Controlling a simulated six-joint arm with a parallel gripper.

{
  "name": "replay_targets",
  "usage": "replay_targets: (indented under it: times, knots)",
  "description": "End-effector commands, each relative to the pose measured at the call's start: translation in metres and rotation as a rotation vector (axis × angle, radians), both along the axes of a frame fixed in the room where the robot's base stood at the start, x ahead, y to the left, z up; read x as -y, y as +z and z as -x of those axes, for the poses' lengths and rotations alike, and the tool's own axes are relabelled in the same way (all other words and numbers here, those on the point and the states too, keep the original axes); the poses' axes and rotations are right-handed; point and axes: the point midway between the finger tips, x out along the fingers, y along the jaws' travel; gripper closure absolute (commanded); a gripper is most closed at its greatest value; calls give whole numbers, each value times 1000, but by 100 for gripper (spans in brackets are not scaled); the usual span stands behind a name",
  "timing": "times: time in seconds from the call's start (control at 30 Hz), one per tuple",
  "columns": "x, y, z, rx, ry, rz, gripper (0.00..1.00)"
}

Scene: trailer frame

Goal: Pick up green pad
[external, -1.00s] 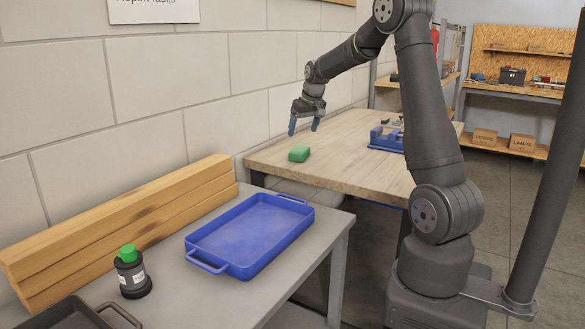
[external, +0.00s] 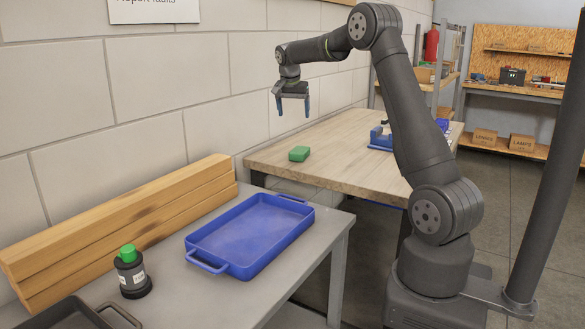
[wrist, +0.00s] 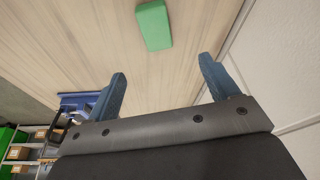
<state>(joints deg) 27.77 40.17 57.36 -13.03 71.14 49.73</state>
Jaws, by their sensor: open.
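The green pad (external: 299,154) is a small block lying flat on the wooden tabletop (external: 340,140), near its left front corner. It also shows in the wrist view (wrist: 154,25) at the top middle, beyond my fingertips. My gripper (external: 294,112) hangs above the table with its blue fingers pointing down. It is clearly higher than the pad and apart from it. In the wrist view my gripper (wrist: 162,68) has its two fingers spread wide with nothing between them.
A blue tray (external: 203,262) sits empty on the grey table. A black bottle with a green cap (external: 132,270) and stacked wooden beams (external: 120,230) are at the left. A blue fixture (external: 380,138) stands right of the pad. The block wall (external: 235,100) runs close behind my gripper.

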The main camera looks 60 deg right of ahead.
Motion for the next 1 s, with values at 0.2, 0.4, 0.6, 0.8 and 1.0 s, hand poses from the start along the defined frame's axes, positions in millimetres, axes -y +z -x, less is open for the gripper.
replay_targets:
  times: [0.2,0.4,0.6,0.8,1.0]
  knots:
    - [6,-18,-2,-2,-34,2,20]
    - [19,-60,-4,-2,-34,2,20]
    - [30,-98,-7,-1,-33,2,20]
    - [35,-115,-9,1,-31,3,20]
    - [38,-127,-6,0,-32,3,20]
